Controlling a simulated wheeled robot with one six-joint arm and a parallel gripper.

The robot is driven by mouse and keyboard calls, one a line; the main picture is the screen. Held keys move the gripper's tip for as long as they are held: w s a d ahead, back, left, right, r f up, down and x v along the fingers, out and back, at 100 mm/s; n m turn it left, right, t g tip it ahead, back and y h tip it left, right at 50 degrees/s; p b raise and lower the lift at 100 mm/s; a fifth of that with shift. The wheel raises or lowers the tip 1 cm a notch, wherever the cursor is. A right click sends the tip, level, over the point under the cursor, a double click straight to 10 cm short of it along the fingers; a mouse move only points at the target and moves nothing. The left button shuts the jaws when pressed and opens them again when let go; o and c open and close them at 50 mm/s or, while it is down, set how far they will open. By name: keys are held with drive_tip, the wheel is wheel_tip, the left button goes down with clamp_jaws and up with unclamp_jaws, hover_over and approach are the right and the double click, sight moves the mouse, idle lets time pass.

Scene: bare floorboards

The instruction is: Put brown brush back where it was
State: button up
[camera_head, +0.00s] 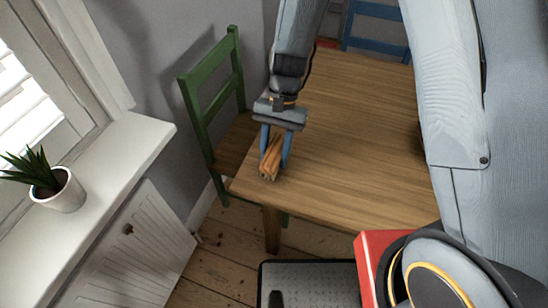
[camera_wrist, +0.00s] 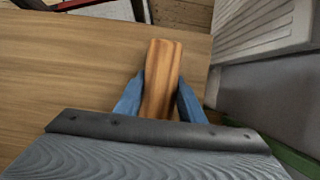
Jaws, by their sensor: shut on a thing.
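The brown brush (camera_head: 270,157) is a wooden block held between the blue fingers of my gripper (camera_head: 275,150). In the head view it is at the near left corner of the wooden table (camera_head: 345,140), with its lower end angled toward the viewer. In the wrist view the brush (camera_wrist: 162,80) points away between the two fingers of my gripper (camera_wrist: 160,95), which touch its sides. I cannot tell whether the brush touches the tabletop. Its bristles are not clearly visible.
A green chair (camera_head: 215,95) stands left of the table, and a blue chair (camera_head: 375,28) is at the back. A white sill (camera_head: 120,165) with a potted plant (camera_head: 58,190) is at the left. The visible tabletop is mostly clear.

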drive_tip(key=shift+f, duration=1)
drive_tip(key=shift+f, duration=0.15)
drive_tip(key=o, duration=1.2)
drive_tip(key=b+v, duration=0.2)
drive_tip(key=v, duration=1)
drive_tip(key=s+d+r+n+t, duration=0.1)
drive_tip(key=s+d, duration=0.2)
drive_tip(key=d, duration=0.3)
drive_tip(key=s+d+r+n+t+h, duration=0.1)
drive_tip(key=s+d+t, duration=0.1)
drive_tip(key=d, duration=0.4)
drive_tip(key=s+d+r+n+t, duration=0.2)
drive_tip(key=s+d, duration=0.1)
drive_tip(key=d, duration=0.3)
drive_tip(key=shift+s+d, duration=0.3)
drive_tip(key=shift+s, duration=0.1)
